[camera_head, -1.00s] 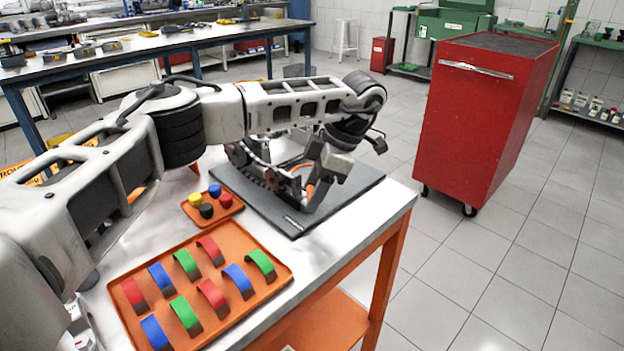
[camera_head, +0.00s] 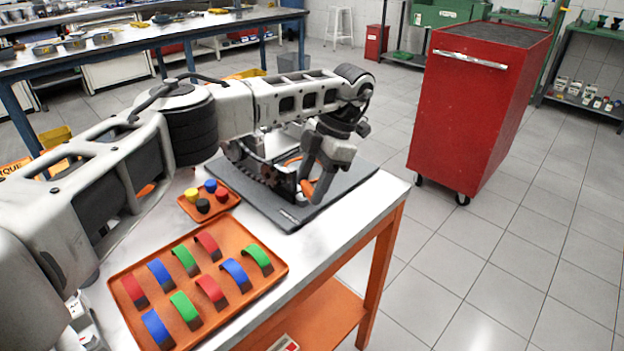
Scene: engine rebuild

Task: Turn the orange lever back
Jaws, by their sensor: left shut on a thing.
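The orange lever (camera_head: 308,188) shows at the fingers of my left gripper (camera_head: 312,186), over the dark mat (camera_head: 345,190) on the workbench. The gripper points down and is shut on the lever. A grey and dark mechanism (camera_head: 262,172) stands on the mat just left of the gripper, partly hidden by my left arm. A thin orange curved part (camera_head: 292,160) shows behind the fingers. My right gripper is not in view.
An orange tray (camera_head: 136,318) with several red, green and blue curved pieces lies at the front. A small orange tray (camera_head: 232,203) holds coloured caps. A red cabinet (camera_head: 465,120) stands beyond the bench's right edge, with open floor between.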

